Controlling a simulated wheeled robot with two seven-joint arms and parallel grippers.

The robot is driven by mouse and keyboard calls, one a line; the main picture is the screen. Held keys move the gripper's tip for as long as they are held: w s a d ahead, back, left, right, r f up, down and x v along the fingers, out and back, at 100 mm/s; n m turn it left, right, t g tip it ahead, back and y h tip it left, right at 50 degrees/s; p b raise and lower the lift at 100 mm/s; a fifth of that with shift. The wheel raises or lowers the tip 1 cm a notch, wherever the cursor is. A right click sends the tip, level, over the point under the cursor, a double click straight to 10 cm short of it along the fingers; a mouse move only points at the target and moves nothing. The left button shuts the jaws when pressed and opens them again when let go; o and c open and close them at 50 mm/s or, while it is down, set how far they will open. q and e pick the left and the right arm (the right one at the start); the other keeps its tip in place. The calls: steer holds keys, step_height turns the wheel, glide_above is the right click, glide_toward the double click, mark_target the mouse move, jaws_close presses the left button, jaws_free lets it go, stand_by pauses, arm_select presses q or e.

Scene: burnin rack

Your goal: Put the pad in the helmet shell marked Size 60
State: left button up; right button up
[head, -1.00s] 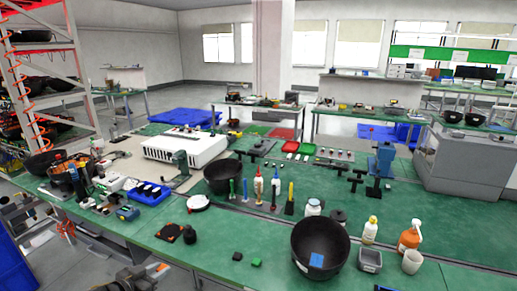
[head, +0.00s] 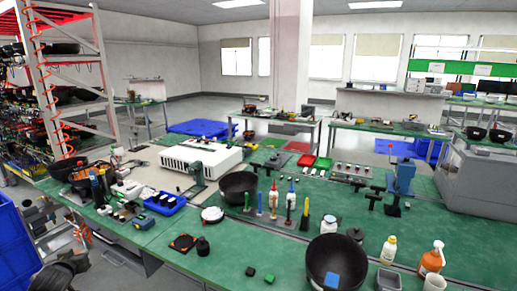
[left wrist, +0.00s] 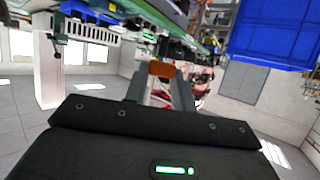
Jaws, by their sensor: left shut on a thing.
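A large black helmet shell (head: 330,255) stands open side up at the front of the green bench, with a blue label (head: 331,281) on it. A second black shell (head: 238,187) stands farther back, near the bench middle. I cannot read a size mark on either. My left gripper (head: 76,263) is low at the bottom left of the head view, off the bench's front edge and far left of both shells. In the left wrist view it (left wrist: 159,84) is shut on a small orange piece (left wrist: 160,69), apparently the pad. My right gripper is not in view.
Small black and green blocks (head: 269,278) and an orange-black piece (head: 184,242) lie at the front. Upright tools, bottles (head: 389,248) and a grey bin (head: 389,280) crowd around the shells. Blue bins (head: 14,250) stand at the left.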

arm_select(q)
steer(key=s+a+n+g+y, duration=0.1)
steer(key=s+a+n+y, duration=0.15)
steer(key=s, duration=0.25)
steer(key=w+d+r+m+t+h, duration=0.1)
steer(key=w+d+r+m+h, duration=0.15)
steer(key=d, duration=0.95)
steer(key=w+d+r+m+t+h, duration=0.15)
steer(key=w+d+r, duration=0.25)
steer(key=d, duration=0.8)
steer(key=s+d+r+m+h, duration=0.2)
steer(key=d+r, duration=0.4)
steer(key=d, duration=0.3)
steer(key=s+d+r+m+h+b, duration=0.1)
steer(key=s+d+r, duration=0.4)
steer(key=d, duration=0.5)
step_height(320, 180, up, 2)
steer(key=shift+d+r+m+h, duration=0.15)
steer(key=shift+d+m+h, duration=0.05)
steer(key=shift+m+h, duration=0.55)
